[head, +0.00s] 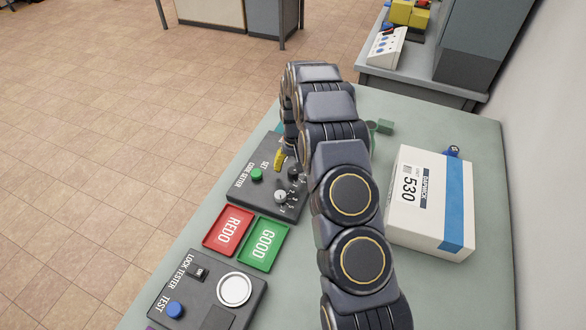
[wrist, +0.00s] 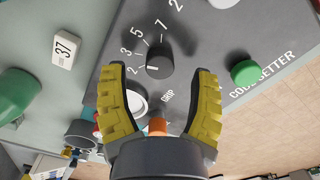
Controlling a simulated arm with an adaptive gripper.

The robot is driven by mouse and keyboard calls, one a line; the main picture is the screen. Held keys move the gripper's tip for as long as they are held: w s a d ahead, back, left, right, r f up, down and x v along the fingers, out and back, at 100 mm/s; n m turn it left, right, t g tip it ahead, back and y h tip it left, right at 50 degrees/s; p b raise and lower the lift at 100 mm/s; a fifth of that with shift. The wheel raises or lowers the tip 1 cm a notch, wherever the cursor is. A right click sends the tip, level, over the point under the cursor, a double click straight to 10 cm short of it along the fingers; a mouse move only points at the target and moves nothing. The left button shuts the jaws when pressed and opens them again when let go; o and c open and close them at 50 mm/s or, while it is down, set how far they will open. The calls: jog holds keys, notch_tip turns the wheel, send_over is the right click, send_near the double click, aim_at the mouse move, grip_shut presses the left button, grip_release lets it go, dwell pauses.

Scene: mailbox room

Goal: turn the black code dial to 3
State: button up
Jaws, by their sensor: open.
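The black code dial (wrist: 159,60) stands on the dark code setter panel (wrist: 236,42), with white numbers and tick marks around one side. The numeral 3 is to the dial's left in the wrist view; which number the dial points to is unclear. My gripper (wrist: 157,73) is open. Its yellow fingers show on either side of the dial in that view, with no clear contact. In the head view the panel (head: 243,190) is on the table, with one yellow finger of my gripper (head: 279,160) above its far part.
A green button (head: 257,174) and a light grey knob (head: 280,196) share the panel. Nearer are a red REDO tray (head: 228,229), a green GOOD tray (head: 263,243) and the lock tester (head: 207,296). A white box marked 530 (head: 430,200) stands right of my arm.

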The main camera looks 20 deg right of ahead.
aim_at(293, 171)
notch_tip(293, 171, up, 10)
dwell(0.3)
jog(key=s+a+r+n, duration=0.1)
jog(key=s+a+r, duration=0.3)
jog(key=s+r, duration=0.35)
jog(key=s+a+r+n, duration=0.1)
jog(key=s+a+r, duration=0.45)
jog(key=s, duration=0.35)
jog(key=s+a+r+g, duration=0.1)
jog(key=s, duration=0.9)
jog(key=s+a+r+n, duration=0.1)
jog(key=s, duration=0.9)
jog(key=shift+s+a+r+g, duration=0.25)
jog(key=shift+s+g, duration=0.15)
